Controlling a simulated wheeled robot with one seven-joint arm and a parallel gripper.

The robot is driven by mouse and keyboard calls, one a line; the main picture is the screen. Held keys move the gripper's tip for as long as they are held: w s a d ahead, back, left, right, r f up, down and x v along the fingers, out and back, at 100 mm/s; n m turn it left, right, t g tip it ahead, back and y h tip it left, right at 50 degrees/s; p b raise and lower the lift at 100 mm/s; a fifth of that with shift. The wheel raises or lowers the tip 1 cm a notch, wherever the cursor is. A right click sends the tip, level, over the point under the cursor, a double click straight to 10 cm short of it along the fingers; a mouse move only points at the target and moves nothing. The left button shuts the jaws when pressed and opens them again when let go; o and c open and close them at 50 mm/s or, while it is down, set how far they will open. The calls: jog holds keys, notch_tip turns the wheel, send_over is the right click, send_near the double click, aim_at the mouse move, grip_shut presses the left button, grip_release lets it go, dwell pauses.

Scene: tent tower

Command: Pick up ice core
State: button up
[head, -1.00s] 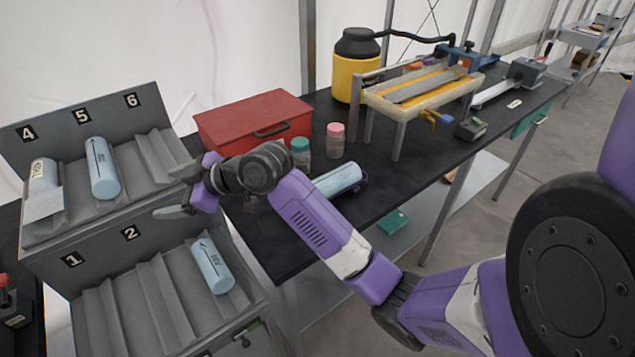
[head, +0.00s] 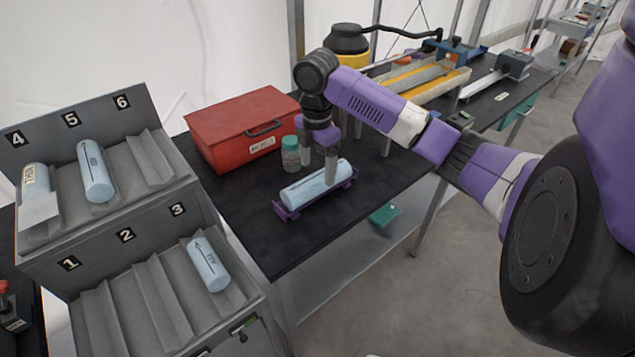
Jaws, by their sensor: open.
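A pale blue ice core (head: 306,190) lies in a purple cradle (head: 290,214) on the black table. My gripper (head: 318,168) points down over the core's right half, with its fingers apart. One finger overlaps the core's near side in the picture; the other is behind it. I cannot tell whether either finger touches the core. Other pale blue cores lie in the grey numbered rack at the left: one in slot 3 (head: 208,265), one in slot 5 (head: 95,171) and one in slot 4 (head: 36,178).
A red toolbox (head: 235,125) and a jar with a teal lid (head: 290,155) stand close behind the cradle. A cutting frame (head: 425,80) and a yellow-black container (head: 347,42) are farther back. The table is clear in front of the cradle.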

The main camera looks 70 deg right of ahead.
aim_at(317, 175)
jog(key=shift+s+f+p, duration=0.1)
jog(key=shift+f+p, duration=0.6)
jog(key=shift+f, duration=2.05)
grip_shut()
